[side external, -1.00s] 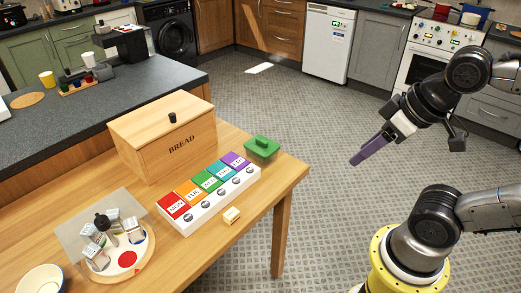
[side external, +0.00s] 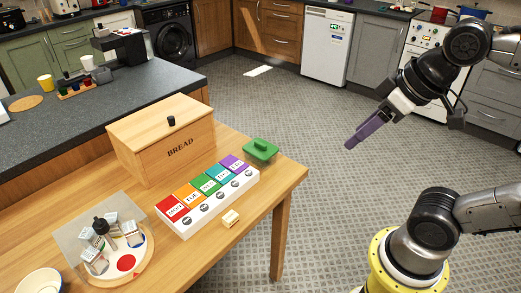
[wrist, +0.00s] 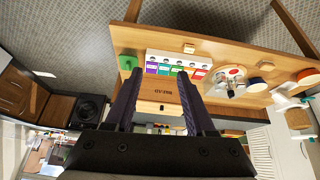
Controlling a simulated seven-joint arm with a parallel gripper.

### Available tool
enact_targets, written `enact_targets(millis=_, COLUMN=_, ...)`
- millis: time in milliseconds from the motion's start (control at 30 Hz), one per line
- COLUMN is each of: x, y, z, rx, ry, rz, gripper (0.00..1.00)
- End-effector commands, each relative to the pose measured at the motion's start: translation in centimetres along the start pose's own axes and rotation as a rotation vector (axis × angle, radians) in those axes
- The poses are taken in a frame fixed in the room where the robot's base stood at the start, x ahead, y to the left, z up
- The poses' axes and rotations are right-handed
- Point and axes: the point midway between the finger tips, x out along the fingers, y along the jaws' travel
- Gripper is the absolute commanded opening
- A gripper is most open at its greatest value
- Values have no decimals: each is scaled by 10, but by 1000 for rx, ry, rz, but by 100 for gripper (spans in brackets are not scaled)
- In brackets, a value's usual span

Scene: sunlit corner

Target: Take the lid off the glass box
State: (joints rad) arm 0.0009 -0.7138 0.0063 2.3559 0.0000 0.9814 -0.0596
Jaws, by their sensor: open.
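The glass box (side external: 260,156) is a small clear container with a green lid (side external: 262,147) and a raised green handle on top. It stands near the right end of the wooden table, and the lid sits on it. In the wrist view the green lid (wrist: 128,62) shows left of the finger tips, seen from afar. My gripper (side external: 349,146) is off the table's right side, apart from the box, with its purple fingers pointing down to the left. In the wrist view my gripper (wrist: 158,78) is open, with nothing between the fingers. The box's inside cannot be made out.
A wooden bread box (side external: 165,140) stands left of the glass box. A pill organiser (side external: 210,198) with coloured day lids lies in front, beside a small cream block (side external: 231,218). A round tray (side external: 115,275) with shakers is at front left. Open floor lies right of the table.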

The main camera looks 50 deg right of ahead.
Motion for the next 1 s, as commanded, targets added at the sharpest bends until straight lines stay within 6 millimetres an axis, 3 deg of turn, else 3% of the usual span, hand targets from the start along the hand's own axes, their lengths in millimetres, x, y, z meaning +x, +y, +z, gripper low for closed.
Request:
enact_targets(millis=100, x=-11, y=6, z=-47, rx=-19, ry=-20, rz=5, gripper=55)
enact_targets(millis=233, x=-9, y=15, z=-99, rx=-31, ry=-63, rz=10, gripper=55)
enact_targets(millis=467, x=26, y=38, z=-180, rx=-37, ry=-155, rz=15, gripper=55)
enact_targets(millis=600, x=64, y=55, z=-219, rx=-31, ry=-218, rz=14, gripper=55)
enact_targets(millis=733, x=111, y=73, z=-245, rx=-21, ry=-281, rz=11, gripper=55)
enact_targets(millis=867, x=164, y=92, z=-259, rx=-2, ry=-347, rz=5, gripper=55)
enact_targets(millis=1000, x=220, y=110, z=-259, rx=24, ry=-414, rz=-1, gripper=55)
